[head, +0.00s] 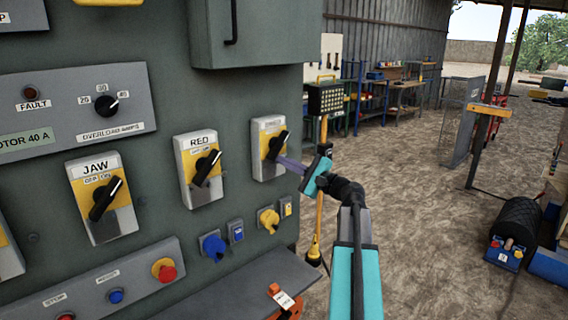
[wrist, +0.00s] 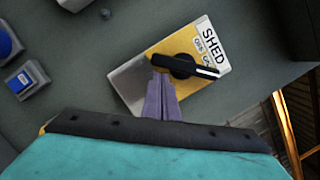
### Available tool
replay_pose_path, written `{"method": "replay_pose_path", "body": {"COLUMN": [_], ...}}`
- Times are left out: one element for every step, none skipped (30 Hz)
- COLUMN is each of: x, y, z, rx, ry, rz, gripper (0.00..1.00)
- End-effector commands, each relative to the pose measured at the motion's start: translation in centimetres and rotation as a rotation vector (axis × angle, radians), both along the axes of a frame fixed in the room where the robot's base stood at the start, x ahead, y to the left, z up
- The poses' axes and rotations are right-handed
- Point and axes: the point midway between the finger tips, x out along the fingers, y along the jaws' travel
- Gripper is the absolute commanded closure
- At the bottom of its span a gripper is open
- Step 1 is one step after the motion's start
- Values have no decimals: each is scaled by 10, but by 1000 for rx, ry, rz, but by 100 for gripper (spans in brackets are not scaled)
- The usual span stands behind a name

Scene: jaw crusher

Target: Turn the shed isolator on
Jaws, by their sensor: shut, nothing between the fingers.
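The shed isolator (head: 268,165) is the rightmost of the row of rotary isolators on the grey panel, with a yellow and silver face and a black handle (head: 279,143). In the head view the handle slants from upper right to lower left. In the wrist view the isolator (wrist: 212,45) shows its SHED label, and the white-marked end of the handle (wrist: 187,66) lies by the small position labels. My gripper (head: 281,159) is shut and empty, its purple fingertips (wrist: 158,77) at the handle's unmarked end. I cannot tell whether they touch it.
The RED isolator (head: 201,170) and JAW isolator (head: 102,197) sit to the left. Below are a blue knob (head: 214,246), a yellow knob (head: 268,219) and a ledge (head: 240,286) with an orange padlock-like item. Open dirt floor (head: 420,220) lies to the right.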

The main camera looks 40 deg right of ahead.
Motion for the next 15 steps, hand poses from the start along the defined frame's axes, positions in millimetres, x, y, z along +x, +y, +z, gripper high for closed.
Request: {"method": "replay_pose_path", "body": {"x": [1,1,2,2,3,2,2,3,3,3,3,4,-2,-6,-11], "y": [-3,-4,-6,-8,-9,-12,-14,-16,-19,-21,-23,-25,-25,-25,-26], "z": [-4,-6,-9,-11,-13,-16,-17,-19,-22,-24,-26,-29,-28,-28,-29], "rx": [0,1,1,1,1,1,1,1,1,1,2,2,1,1,0], "ry": [0,0,0,0,0,0,0,0,0,0,1,1,0,0,0], "rz": [0,0,2,2,2,2,1,1,1,1,2,2,1,2,1], "gripper": [100,100,100,100,100,100,100,100,100,100,100,100,100,100,100]}}
